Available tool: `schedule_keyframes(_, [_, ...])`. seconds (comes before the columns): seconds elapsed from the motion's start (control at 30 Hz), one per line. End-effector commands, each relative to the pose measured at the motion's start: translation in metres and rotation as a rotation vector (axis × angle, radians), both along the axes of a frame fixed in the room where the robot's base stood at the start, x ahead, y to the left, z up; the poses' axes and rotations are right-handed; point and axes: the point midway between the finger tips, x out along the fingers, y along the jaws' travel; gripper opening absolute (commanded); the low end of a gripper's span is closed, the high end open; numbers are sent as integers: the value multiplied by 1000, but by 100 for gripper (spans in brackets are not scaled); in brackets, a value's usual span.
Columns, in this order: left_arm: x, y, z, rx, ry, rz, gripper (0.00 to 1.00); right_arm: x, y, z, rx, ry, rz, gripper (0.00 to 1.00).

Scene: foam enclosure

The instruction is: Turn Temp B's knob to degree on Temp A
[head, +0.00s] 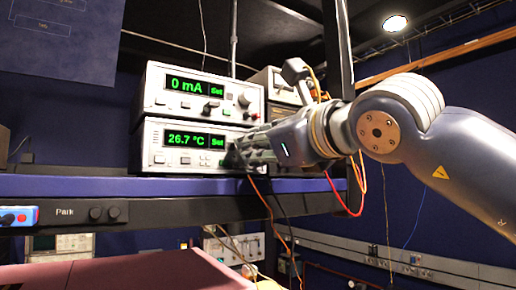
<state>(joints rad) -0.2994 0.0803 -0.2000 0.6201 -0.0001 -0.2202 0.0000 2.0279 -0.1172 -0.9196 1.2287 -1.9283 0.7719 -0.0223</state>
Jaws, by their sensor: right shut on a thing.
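Two white instrument boxes are stacked on a shelf. The lower box (150,153) has a green display (195,140) reading 26.7 °C beside the word Set. The upper box (153,97) reads 0 mA and has a round knob (244,100) at its right side. My right gripper (238,155) reaches in from the right against the right part of the lower box's front. It is shut on that box's knob, which the fingers hide. No Temp A or Temp B label is readable. My left gripper is out of view.
The boxes stand on a dark blue shelf (80,187) with a panel marked Park (65,212) below its edge. Orange and black cables hang under my right gripper. Another instrument (270,82) stands behind at the right. The shelf's left part is mostly clear.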

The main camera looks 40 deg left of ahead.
Motion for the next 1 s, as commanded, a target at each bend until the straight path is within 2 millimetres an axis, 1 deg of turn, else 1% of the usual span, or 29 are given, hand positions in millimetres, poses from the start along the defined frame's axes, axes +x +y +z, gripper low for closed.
schedule_keyframes(0.3, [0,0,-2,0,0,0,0,0,0,-1,-48,-110,-1,0])
schedule_keyframes(0.83, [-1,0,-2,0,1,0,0,0,0,-1,-56,-131,0,0])
schedule_keyframes(0.87, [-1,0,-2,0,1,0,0,0,0,-1,-56,-131,0,24])
schedule_keyframes(0.9, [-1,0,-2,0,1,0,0,0,0,-1,-56,-131,0,33])
schedule_keyframes(0.93, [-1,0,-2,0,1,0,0,0,0,-1,-56,-131,0,40])
schedule_keyframes(1.0, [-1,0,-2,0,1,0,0,0,0,-1,-56,-131,0,41])
